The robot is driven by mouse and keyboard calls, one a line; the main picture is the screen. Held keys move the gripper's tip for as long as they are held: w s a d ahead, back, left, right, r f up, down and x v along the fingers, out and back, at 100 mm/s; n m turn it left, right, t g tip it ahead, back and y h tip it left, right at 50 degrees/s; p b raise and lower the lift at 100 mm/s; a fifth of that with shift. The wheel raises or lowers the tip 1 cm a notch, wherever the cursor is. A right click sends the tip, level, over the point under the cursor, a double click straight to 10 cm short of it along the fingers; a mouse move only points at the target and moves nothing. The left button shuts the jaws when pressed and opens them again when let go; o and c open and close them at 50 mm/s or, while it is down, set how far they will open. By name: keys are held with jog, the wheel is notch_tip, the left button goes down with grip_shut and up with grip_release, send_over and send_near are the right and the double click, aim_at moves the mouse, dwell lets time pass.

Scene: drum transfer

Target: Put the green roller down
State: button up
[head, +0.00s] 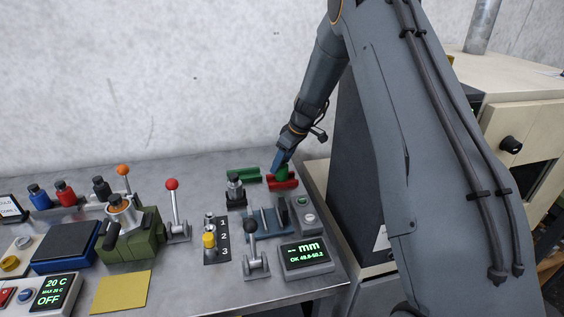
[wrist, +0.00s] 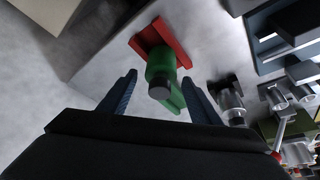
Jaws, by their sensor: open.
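The green roller (wrist: 161,64) stands on the red tray (wrist: 178,46) in the wrist view, its dark end towards the camera. In the head view the roller (head: 282,172) shows as a small green piece on the red tray (head: 284,184), just under my gripper (head: 278,163). My gripper (wrist: 159,76) is open in the wrist view, one finger on each side of the roller. Gaps show between the roller and both fingers, so no contact is visible. A green tray (head: 240,174) lies left of the red one, and part of it shows behind the roller in the wrist view (wrist: 176,98).
A silver roller with a dark top (head: 235,191) stands left of the red tray. A blue-grey fixture (head: 268,224) and a gauge display (head: 304,256) are in front. A dark cabinet (head: 353,165) stands close on the right. Bare table lies behind the trays.

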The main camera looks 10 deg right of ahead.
jog(key=shift+r, duration=0.15)
jog(key=shift+d+r, duration=0.1)
jog(key=shift+r, duration=0.15)
jog(key=b+v, duration=0.4)
jog(key=v, duration=0.6)
jog(key=s+a+f+m+h, duration=0.1)
jog(key=s+f+m, duration=0.1)
jog(key=s, duration=0.9)
jog(key=s+a+f+m+g+h, duration=0.1)
jog(key=s+m, duration=0.3)
jog(key=s, duration=0.8)
jog(key=s+a+f+m+h, duration=0.1)
jog(key=s+f+m, duration=0.1)
jog(key=s, duration=0.9)
jog(key=shift+s+f+m+g, duration=0.2)
jog(key=shift+f+m+g, duration=0.2)
jog(key=shift+m, duration=0.1)
